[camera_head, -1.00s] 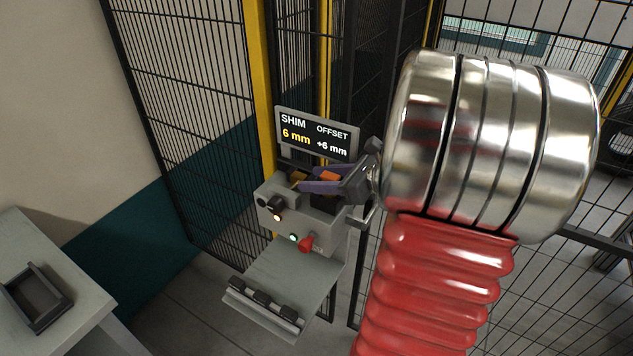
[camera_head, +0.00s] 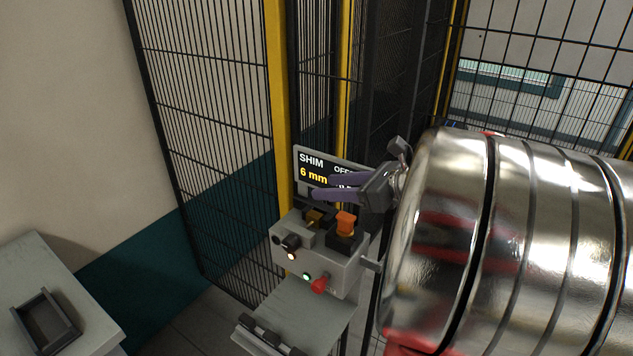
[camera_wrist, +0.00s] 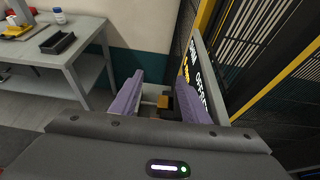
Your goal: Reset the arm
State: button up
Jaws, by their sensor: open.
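My gripper (camera_head: 325,188) shows in the head view with two purple fingers, parted and empty. It is in front of the lower part of the display reading SHIM 6 mm (camera_head: 312,172) and above the grey control box (camera_head: 318,262). An orange part (camera_head: 346,222) sits in a dark holder on top of the box, below the fingers and apart from them. A small brass-coloured part (camera_head: 313,216) sits to its left. In the wrist view the open fingers (camera_wrist: 153,100) stand either side of the box top.
A grey table with a black tray (camera_head: 45,320) stands at the lower left. A red knob (camera_head: 320,284) and lit buttons are on the box front. Mesh fencing (camera_head: 205,120) with yellow posts (camera_head: 279,110) rises close behind. A grey shelf (camera_head: 300,318) juts out below.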

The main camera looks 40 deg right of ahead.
jog(key=s+a+f+n+g+y, duration=0.1)
jog(key=a+f+n+g, duration=0.15)
jog(key=a+n, duration=0.45)
jog(key=s+a+f+n+g, duration=0.1)
jog(key=s+a+n+g, duration=0.2)
jog(key=a, duration=0.7)
jog(key=s+a+f+n+g+h, duration=0.1)
jog(key=s+a+n+h, duration=0.4)
jog(key=n, duration=1.7)
jog(key=s+a+f, duration=0.1)
jog(key=s+a, duration=0.3)
jog(key=shift+a+g+h, duration=0.15)
jog(key=shift+g+h, duration=0.15)
jog(key=shift+g, duration=0.05)
jog(key=shift+w, duration=0.1)
jog(key=shift+c, duration=0.5)
